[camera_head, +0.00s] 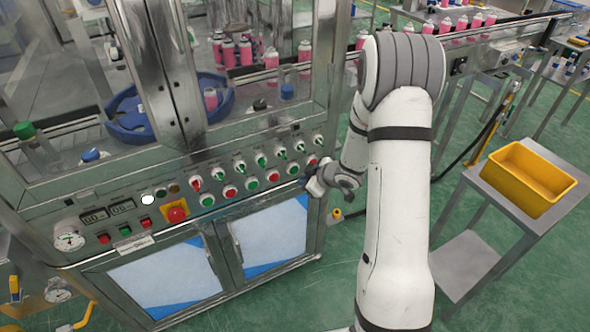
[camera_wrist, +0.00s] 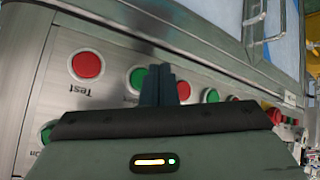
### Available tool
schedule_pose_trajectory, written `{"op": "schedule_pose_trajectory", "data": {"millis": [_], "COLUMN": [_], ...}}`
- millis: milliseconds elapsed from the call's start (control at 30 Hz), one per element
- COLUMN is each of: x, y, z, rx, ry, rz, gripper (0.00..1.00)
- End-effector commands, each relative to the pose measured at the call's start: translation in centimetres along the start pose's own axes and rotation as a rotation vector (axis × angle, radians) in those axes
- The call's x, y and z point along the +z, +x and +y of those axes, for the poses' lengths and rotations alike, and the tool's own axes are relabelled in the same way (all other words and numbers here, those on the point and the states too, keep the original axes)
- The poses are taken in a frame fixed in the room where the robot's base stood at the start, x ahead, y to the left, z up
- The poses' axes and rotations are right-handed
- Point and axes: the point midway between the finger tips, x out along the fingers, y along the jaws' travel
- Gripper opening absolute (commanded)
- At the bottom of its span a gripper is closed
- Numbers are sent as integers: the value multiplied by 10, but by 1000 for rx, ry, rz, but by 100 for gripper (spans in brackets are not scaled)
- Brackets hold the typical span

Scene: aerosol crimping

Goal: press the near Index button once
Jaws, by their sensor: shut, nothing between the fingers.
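The control panel (camera_head: 150,222) on the machine's front carries a row of red and green push buttons. No label reading Index is legible, so I cannot tell which one is the near Index button. My gripper (camera_head: 316,187) is at the panel's right end in the head view, partly hidden by my wrist. In the wrist view my gripper (camera_wrist: 160,85) is shut and empty, its fingers pointing at the panel. Behind the fingers are a green button (camera_wrist: 136,79), partly covered, and a red button (camera_wrist: 184,91). A red button with an upside-down Test label (camera_wrist: 86,65) is to their left. Contact cannot be told.
Cabinet doors (camera_head: 268,240) are below. A yellow bin (camera_head: 530,177) stands on a side table to the right, with green floor between.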

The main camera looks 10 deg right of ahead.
Motion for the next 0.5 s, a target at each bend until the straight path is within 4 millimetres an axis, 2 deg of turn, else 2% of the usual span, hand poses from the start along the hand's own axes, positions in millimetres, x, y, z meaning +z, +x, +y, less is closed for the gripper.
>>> {"op": "schedule_pose_trajectory", "data": {"millis": [200, 500], "x": [-8, -9], "y": [10, 12], "z": [8, 9], "rx": [-1, 0], "ry": [1, 1], "rz": [-1, 0], "gripper": [0, 0]}}
